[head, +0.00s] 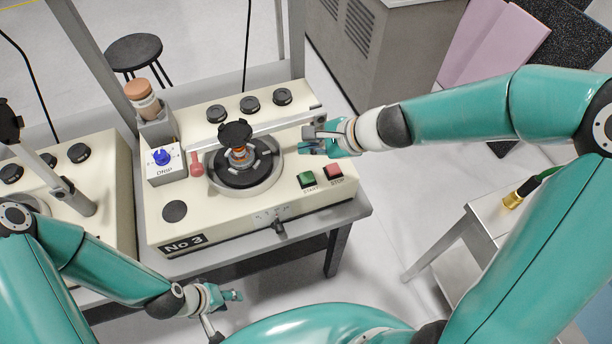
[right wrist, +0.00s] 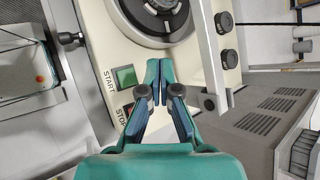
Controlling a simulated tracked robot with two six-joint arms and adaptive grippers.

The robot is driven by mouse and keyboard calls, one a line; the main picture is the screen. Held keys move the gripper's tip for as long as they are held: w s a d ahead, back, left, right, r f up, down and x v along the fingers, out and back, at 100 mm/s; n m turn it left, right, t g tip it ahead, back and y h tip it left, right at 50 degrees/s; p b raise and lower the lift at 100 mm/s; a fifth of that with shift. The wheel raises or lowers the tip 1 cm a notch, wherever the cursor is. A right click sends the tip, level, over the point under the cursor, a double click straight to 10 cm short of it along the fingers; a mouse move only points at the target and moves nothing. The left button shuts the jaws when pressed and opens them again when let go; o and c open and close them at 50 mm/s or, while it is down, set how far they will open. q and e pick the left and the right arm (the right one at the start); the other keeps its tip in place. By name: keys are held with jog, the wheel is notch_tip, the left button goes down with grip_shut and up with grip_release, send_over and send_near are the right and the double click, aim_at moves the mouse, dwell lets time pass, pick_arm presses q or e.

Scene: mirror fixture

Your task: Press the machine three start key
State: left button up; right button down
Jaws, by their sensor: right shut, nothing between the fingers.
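The cream machine marked No 3 (head: 225,238) stands on a grey table in the head view. Its green start key (head: 306,179), labelled START, sits at the front right corner beside the red stop key (head: 333,170). In the right wrist view the green start key (right wrist: 126,77) lies left of the fingertips, and the red stop key is partly hidden behind a finger. My right gripper (head: 308,148) is shut and empty over the machine's right side, apart from the start key. My left gripper (head: 230,296) is low in front of the table; its finger opening is unclear.
A round chuck with a black knob (head: 235,132) stands on the machine, with a pale bar (head: 270,125) behind it. A white box with a blue knob (head: 162,157) is at its left. Another machine (head: 100,165) stands further left. A black stool (head: 134,50) is behind.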

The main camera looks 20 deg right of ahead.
jog(key=b, duration=0.6)
send_over(309, 178)
notch_tip(309, 178, down, 7)
jog(key=shift+f+b, duration=0.6)
dwell(0.6)
jog(key=shift+f+b, duration=0.35)
jog(key=shift+b, duration=0.05)
